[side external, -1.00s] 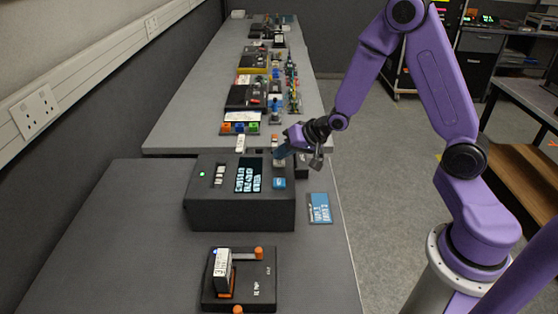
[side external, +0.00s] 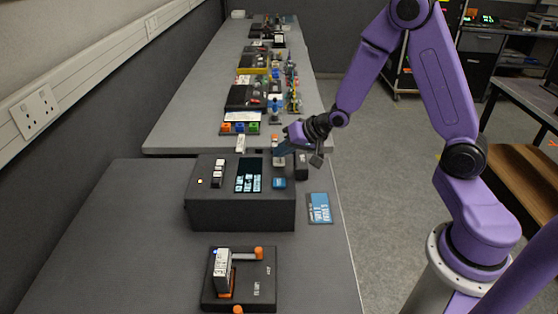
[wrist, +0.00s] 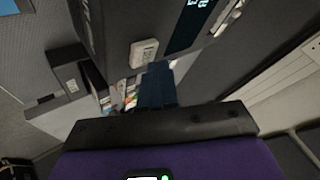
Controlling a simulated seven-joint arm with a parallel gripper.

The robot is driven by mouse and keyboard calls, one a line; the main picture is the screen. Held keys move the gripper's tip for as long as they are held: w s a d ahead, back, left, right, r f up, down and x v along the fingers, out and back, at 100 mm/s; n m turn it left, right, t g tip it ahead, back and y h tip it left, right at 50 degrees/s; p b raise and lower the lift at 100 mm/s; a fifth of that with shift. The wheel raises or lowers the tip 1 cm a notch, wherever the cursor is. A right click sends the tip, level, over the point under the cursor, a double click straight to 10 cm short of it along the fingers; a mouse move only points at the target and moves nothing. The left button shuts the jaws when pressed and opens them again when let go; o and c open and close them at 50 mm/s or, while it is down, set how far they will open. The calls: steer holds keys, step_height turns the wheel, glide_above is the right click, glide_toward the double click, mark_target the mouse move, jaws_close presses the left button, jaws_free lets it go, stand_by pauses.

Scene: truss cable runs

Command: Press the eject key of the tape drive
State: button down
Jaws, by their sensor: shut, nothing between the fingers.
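A dark box-shaped unit (side external: 240,214), which I take to be the tape drive, stands on the near table. No key's lettering is readable. My gripper (side external: 279,153) is shut and empty, close to that far-right key. The wrist view shows its blue fingers (wrist: 157,75) beside the pale key; contact is unclear.
A small dark block (side external: 302,166) stands right of my gripper. A blue card (side external: 319,208) lies right of the unit. A black base with an upright cartridge (side external: 222,272) sits in front. The far table (side external: 185,125) carries several devices. The near table's left side is clear.

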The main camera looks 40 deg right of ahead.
mark_target(283, 161)
steer(key=shift+r, duration=2.85)
steer(key=s+a+r+n+g+h, duration=0.15)
steer(key=s+a+n, duration=0.3)
steer(key=s, duration=0.45)
steer(key=s+a+r+n+g+y, duration=0.1)
steer(key=s+a+n+g, duration=0.2)
steer(key=s+n, duration=0.35)
steer(key=s+d+n+g+h, duration=0.1)
steer(key=s+n+g, duration=0.1)
steer(key=s, duration=0.7)
steer(key=s+d+r+n+g+h, duration=0.1)
steer(key=s+n, duration=0.3)
steer(key=s, duration=0.4)
steer(key=shift+s+d+g, duration=0.25)
steer(key=shift+s+g, duration=0.1)
steer(key=shift+g, duration=0.1)
